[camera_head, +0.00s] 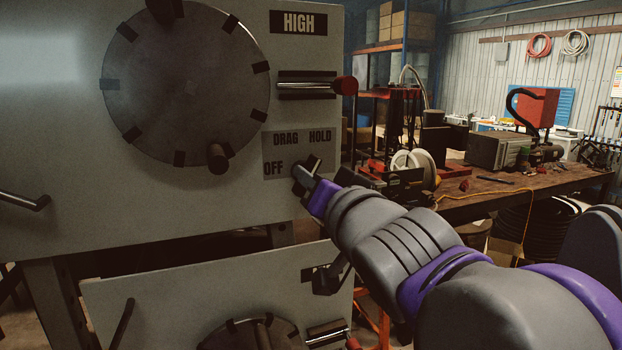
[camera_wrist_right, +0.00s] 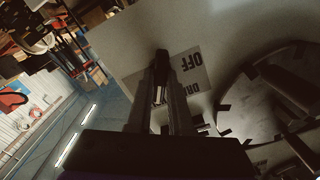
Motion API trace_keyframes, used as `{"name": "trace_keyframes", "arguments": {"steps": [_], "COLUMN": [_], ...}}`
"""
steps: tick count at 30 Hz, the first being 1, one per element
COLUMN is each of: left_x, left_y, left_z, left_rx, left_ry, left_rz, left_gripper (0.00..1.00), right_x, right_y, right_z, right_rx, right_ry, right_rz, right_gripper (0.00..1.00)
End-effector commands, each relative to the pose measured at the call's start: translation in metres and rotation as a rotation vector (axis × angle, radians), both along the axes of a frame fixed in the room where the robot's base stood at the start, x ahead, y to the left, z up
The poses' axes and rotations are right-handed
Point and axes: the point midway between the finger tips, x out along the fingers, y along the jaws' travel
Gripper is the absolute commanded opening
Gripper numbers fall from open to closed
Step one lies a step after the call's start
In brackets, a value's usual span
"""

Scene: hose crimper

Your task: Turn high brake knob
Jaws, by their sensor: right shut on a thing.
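The high brake knob (camera_head: 303,170) is a small black knob on the upper grey panel. It sits beside the OFF, DRAG and HOLD label (camera_head: 282,141), below the HIGH sign (camera_head: 298,22). My right gripper (camera_head: 311,183) reaches in from the lower right and is shut on the knob, partly hiding it. In the right wrist view the two fingers (camera_wrist_right: 160,85) close around the dark knob (camera_wrist_right: 162,62), with the OFF label upside down beside it. The knob's exact pointing direction is hard to tell. My left gripper is not in view.
A large round dial (camera_head: 187,85) with a dark handle is left of the label. A red-tipped lever (camera_head: 345,85) sticks out above the knob. A cluttered workbench (camera_head: 490,185) stands at the right.

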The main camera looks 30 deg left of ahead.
Motion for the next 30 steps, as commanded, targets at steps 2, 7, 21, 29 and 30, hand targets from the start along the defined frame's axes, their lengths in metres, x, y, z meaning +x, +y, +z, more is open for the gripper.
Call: {"name": "trace_keyframes", "arguments": {"steps": [2,7,21,29,30], "left_x": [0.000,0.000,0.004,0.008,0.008], "left_y": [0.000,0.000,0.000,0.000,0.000], "left_z": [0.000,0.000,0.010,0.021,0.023], "left_rx": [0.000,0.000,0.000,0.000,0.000], "left_ry": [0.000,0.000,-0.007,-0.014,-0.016], "left_rz": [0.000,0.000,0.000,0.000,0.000], "left_gripper": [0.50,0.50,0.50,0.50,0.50], "right_x": [0.000,0.000,0.000,0.000,0.000], "right_y": [0.000,0.000,0.000,0.000,0.000], "right_z": [0.000,0.000,0.002,0.002,0.002], "right_rx": [0.000,-0.005,-0.164,-0.324,-0.349], "right_ry": [0.000,-0.005,-0.193,-0.381,-0.410], "right_rz": [0.000,0.000,0.000,0.000,0.000], "right_gripper": [0.00,0.00,0.00,0.00,0.00]}}
